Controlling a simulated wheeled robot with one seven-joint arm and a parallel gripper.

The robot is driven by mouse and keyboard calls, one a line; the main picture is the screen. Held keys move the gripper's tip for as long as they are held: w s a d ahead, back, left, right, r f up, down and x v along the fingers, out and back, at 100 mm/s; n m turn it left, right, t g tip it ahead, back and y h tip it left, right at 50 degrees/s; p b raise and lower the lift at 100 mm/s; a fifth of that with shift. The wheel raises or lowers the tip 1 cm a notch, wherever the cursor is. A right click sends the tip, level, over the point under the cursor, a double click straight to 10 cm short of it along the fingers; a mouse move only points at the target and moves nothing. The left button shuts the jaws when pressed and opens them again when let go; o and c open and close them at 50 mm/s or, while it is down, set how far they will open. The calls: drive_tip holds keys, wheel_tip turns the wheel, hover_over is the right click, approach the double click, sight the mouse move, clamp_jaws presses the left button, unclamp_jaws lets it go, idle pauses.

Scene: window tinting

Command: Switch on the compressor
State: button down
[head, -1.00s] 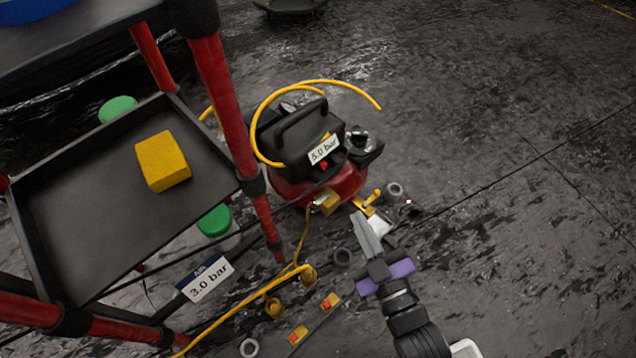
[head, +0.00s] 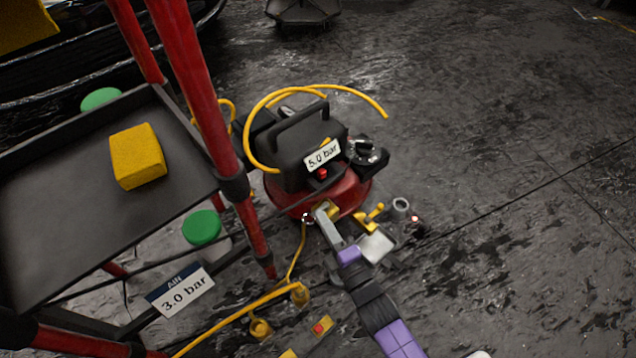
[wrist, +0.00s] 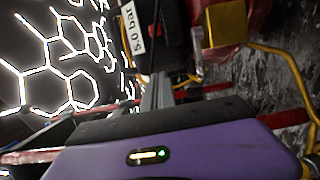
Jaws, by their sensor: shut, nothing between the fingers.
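The compressor (head: 345,190) stands on the floor, a red tank with a black top, a carry handle and a "5.0 bar" label. A small red button (head: 322,173) sits below the label. My gripper (head: 322,213) is shut and empty, its fingertips at the compressor's lower front by a brass-yellow fitting. I cannot tell whether they touch it. In the wrist view the compressor's red tank (wrist: 232,55) and the label lie just beyond the fingers. The yellow fitting also shows in the wrist view (wrist: 226,22).
A red-legged cart with a black tray (head: 60,215) stands at left, holding a yellow block (head: 137,156). A "3.0 bar" sign (head: 181,291) hangs below it. A yellow hose (head: 235,308) and plugs lie on the floor. The floor at right is clear.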

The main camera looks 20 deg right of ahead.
sight(319, 189)
drive_tip(key=w+b, duration=0.1)
drive_tip(key=w, duration=0.2)
drive_tip(key=w+b, duration=0.1)
drive_tip(key=w, duration=0.2)
drive_tip(key=w+b, duration=0.1)
drive_tip(key=w, duration=0.2)
drive_tip(key=shift+a+f+b, duration=0.15)
drive_tip(key=shift+a+b, duration=0.15)
drive_tip(key=shift+b, duration=0.05)
drive_tip(key=shift+w+d+r+p, duration=0.25)
drive_tip(key=shift+w+d+p, duration=0.2)
drive_tip(key=shift+w, duration=0.25)
drive_tip(key=shift+w+d+p, duration=0.2)
drive_tip(key=shift+d+p, duration=0.05)
drive_tip(key=shift+d, duration=0.45)
drive_tip(key=shift+w+d+p, duration=0.2)
drive_tip(key=shift+d+p, duration=0.05)
drive_tip(key=shift+d, duration=0.45)
drive_tip(key=shift+f, duration=0.1)
